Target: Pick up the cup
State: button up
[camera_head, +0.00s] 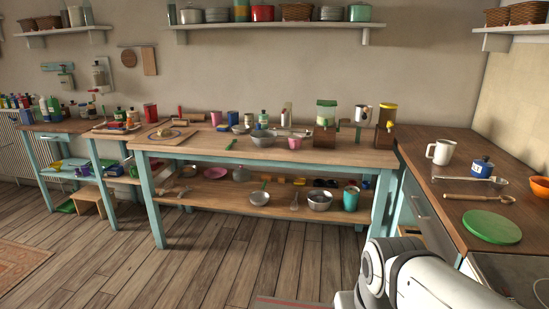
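A white mug (440,152) with a handle on its left stands upright on the wooden top of the right-hand counter (452,205). It is the clearest cup in view. Several smaller cup-like vessels stand on the long table, among them a pink one (216,118), but they are too small to tell apart well. My white arm shows at the bottom right, in front of the counter. My gripper is outside the picture, so its state and its place relative to the mug cannot be seen.
Near the mug are a blue jar (482,168), a wooden spoon (478,197), a green round board (491,227) and an orange bowl (540,186). The long table (270,153) carries dispensers, bowls and bottles. The wooden floor (210,260) before it is mostly clear.

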aim_at(295, 142)
jog(key=u, duration=0.2)
jog(key=i, duration=3.65)
jog(key=z, duration=0.05)
